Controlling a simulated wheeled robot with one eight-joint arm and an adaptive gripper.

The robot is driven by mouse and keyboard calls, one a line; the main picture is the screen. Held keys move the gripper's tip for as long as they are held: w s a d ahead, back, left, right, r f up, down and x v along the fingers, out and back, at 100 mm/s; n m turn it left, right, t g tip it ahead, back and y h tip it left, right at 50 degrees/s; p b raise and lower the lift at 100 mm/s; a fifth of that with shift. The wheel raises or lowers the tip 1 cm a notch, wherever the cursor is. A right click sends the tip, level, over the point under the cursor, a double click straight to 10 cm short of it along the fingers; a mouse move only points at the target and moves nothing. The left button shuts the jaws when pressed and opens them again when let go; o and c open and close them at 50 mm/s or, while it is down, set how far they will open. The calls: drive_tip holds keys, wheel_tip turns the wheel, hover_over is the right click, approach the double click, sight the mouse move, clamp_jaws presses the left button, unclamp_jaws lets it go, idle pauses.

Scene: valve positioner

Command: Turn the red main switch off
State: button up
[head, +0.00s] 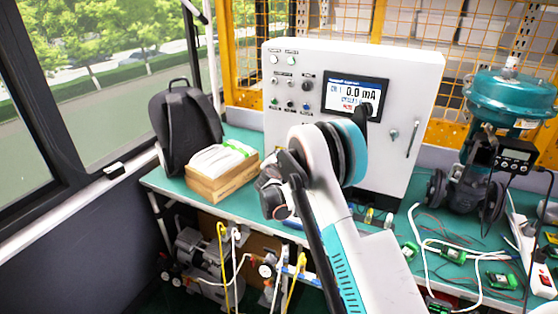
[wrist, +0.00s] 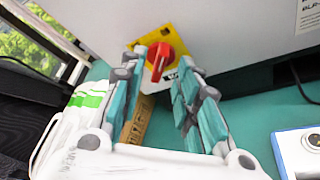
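The red main switch (wrist: 159,62) sits on a yellow plate (wrist: 171,38) on the pale face of the control cabinet in the wrist view. Its handle points down and slightly left in that picture. My gripper (wrist: 164,72) is open, with its two teal fingers spread on either side of the red handle. The left finger's tip overlaps the plate's left part in the picture; whether either finger touches the handle I cannot tell. In the head view the cabinet (head: 292,108) stands on the bench, and my arm hides the switch and the fingers.
A wooden box (head: 222,182) with white packets and a black backpack (head: 183,128) stand left of the cabinet on the green bench (head: 158,180). A teal valve device (head: 512,95), cables and small circuit boards crowd the right side.

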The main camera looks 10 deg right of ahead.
sight(278, 156)
drive_tip(key=shift+x, duration=1.25)
drive_tip(key=shift+c, duration=0.6)
drive_tip(key=shift+r, duration=0.1)
clamp_jaws()
drive_tip(key=n+g+h+b, duration=0.1)
drive_tip(key=n, duration=0.1)
drive_tip(key=n+g, duration=0.1)
drive_tip(key=n, duration=0.1)
drive_tip(key=shift+w+a+r+h+b, duration=0.1)
drive_tip(key=shift+a+h+b, duration=0.1)
drive_tip(key=shift+h+b, duration=0.2)
drive_tip(key=n+g+h, duration=0.1)
drive_tip(key=n, duration=0.1)
drive_tip(key=n+h+b, duration=0.1)
drive_tip(key=n, duration=0.1)
drive_tip(key=shift+w+a+g, duration=0.15)
drive_tip(key=shift+g, duration=0.25)
drive_tip(key=n+h+b, duration=0.1)
drive_tip(key=n, duration=0.1)
drive_tip(key=n+g+h+b, duration=0.1)
drive_tip(key=n, duration=0.1)
drive_tip(key=shift+w+a+h, duration=0.1)
drive_tip(key=shift+h, duration=0.3)
drive_tip(key=shift+n, duration=0.3)
